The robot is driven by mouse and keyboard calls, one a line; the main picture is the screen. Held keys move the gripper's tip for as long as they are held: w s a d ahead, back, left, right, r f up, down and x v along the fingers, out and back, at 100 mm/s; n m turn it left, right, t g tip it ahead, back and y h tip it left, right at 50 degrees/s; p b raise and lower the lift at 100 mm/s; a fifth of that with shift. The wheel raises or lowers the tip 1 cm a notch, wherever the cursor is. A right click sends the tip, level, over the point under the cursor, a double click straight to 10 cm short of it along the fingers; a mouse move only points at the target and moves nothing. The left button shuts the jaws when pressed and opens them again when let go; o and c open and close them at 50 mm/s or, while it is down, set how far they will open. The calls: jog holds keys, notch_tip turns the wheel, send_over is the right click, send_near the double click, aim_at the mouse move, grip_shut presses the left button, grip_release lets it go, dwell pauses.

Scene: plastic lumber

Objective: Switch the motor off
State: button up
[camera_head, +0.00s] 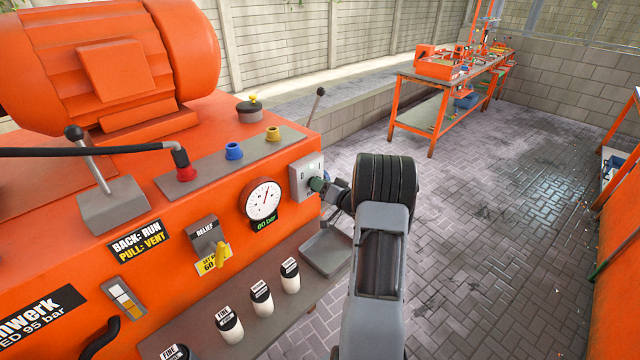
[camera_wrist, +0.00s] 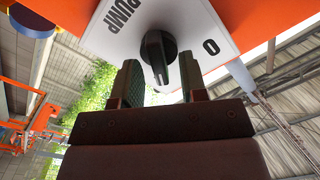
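The motor switch is a black rotary knob (camera_wrist: 158,55) on a pale plate marked PUMP and 0 in the wrist view. In the head view the switch plate (camera_head: 299,180) sits on the right end of the orange machine's front, and the fingers largely hide the knob. The large orange motor (camera_head: 115,65) is on top of the machine. My gripper (camera_wrist: 160,80) is open, its two fingers on either side of the knob's lower part with gaps visible. It also shows at the plate in the head view (camera_head: 321,186). I cannot tell whether the fingers touch the knob.
A pressure gauge (camera_head: 263,200) is left of the switch. A grey tray (camera_head: 327,250) juts out below it. A thin lever (camera_head: 316,105) rises above. Several white filter cups stand on the lower ledge. Paved floor (camera_head: 480,220) to the right is clear, with an orange workbench (camera_head: 440,85) behind.

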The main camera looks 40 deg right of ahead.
jog(key=shift+w, duration=0.2)
jog(key=shift+c, duration=0.3)
grip_shut()
jog(key=shift+b, duration=0.35)
jog(key=shift+a+n+b, duration=0.2)
jog(key=shift+n+b, duration=3.25)
jog(key=shift+b, duration=0.5)
jog(key=shift+a+n+b, duration=0.2)
jog(key=shift+n+b, duration=3.25)
jog(key=shift+b, duration=0.45)
